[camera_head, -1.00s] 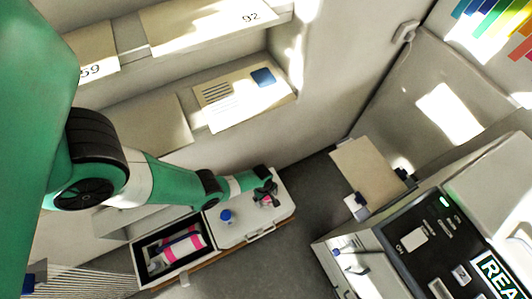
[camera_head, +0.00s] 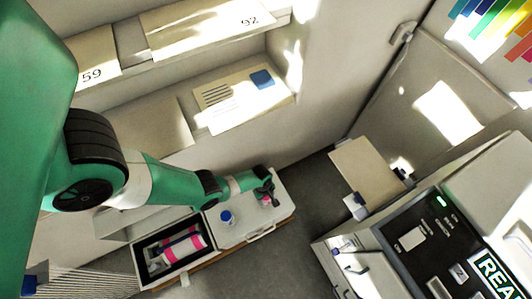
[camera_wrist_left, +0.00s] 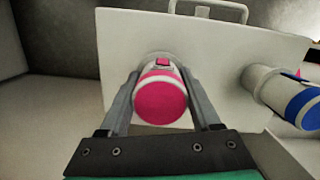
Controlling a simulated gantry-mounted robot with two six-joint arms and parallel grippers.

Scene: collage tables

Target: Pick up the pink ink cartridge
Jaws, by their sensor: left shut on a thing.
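The pink ink cartridge (camera_wrist_left: 161,97) is a white cylinder with a pink end cap. In the left wrist view it sits between the two fingers of my left gripper (camera_wrist_left: 163,92), which is shut on it. In the head view my left gripper (camera_head: 266,193) is at the right part of the white case, and only a little pink shows there. The cartridge's far end meets or overlaps the white panel (camera_wrist_left: 215,70); I cannot tell whether it is clear of it. My right gripper is not in view.
A blue-capped cartridge (camera_head: 226,217) stands close by on the white panel. A black-lined open compartment (camera_head: 143,251) holds a larger pink-and-white cylinder (camera_head: 181,241). Shelves with boxes rise behind. A printer-like machine (camera_head: 430,240) stands at the right, with dark floor between.

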